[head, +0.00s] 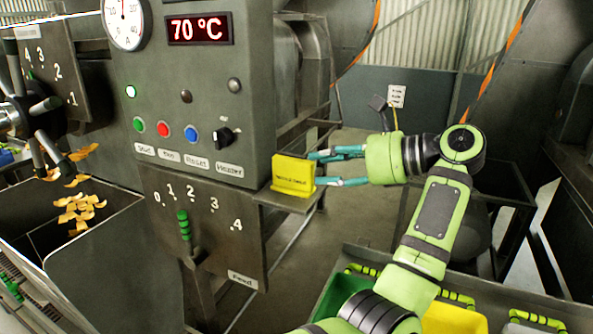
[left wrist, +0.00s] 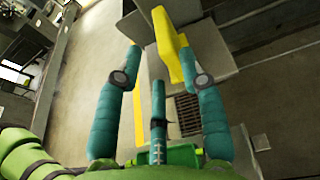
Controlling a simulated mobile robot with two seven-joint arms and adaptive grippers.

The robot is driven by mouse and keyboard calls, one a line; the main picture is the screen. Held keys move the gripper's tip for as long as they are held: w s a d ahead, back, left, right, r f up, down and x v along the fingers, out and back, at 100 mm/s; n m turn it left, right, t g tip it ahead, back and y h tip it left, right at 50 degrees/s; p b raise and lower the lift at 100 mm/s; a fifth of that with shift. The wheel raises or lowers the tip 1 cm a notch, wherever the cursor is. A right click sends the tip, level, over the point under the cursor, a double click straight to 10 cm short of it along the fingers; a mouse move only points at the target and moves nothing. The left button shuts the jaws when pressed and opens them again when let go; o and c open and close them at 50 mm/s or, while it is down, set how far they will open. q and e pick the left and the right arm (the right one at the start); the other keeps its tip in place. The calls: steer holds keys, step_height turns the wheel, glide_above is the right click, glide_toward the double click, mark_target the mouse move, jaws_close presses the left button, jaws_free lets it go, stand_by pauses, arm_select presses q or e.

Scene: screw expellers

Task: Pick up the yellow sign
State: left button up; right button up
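The yellow sign (head: 293,177) stands upright on a small shelf (head: 289,201) at the right side of the grey machine. Dark lettering, too small to read, shows on its front. My left gripper (head: 315,167) is just right of the sign, with its teal fingers pointing left towards it. The fingers are open and spread apart. In the left wrist view, the sign (left wrist: 172,45) shows between and beyond the two fingertips, nearer the right one. I cannot tell whether that finger touches it. My right gripper is not in view.
The machine panel (head: 205,80) has a gauge, a 70 °C display, buttons and a heater knob. A feed lever (head: 183,225) is below. A hopper with orange-yellow chips (head: 78,212) stands at left. Green and yellow bins (head: 455,318) are at lower right. Open floor lies behind the shelf.

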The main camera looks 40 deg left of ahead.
mark_target(292, 187)
arm_select(q)
steer(key=shift+x, duration=1.05)
steer(key=shift+a+p, duration=0.3)
steer(key=shift+p, duration=0.05)
steer(key=p+x, duration=0.2)
steer(key=x, duration=0.2)
steer(key=shift+a+f, duration=0.1)
steer(key=shift+a, duration=0.3)
steer(key=shift+s+a+f, duration=0.15)
steer(key=shift+a+f, duration=0.1)
steer(key=shift+a, duration=0.15)
steer(key=shift+d, duration=0.1)
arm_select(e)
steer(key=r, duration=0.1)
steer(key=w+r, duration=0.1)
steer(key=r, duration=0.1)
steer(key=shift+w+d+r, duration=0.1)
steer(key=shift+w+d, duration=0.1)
arm_select(q)
steer(key=shift+d, duration=0.1)
steer(key=c, duration=0.7)
steer(key=shift+c, duration=0.2)
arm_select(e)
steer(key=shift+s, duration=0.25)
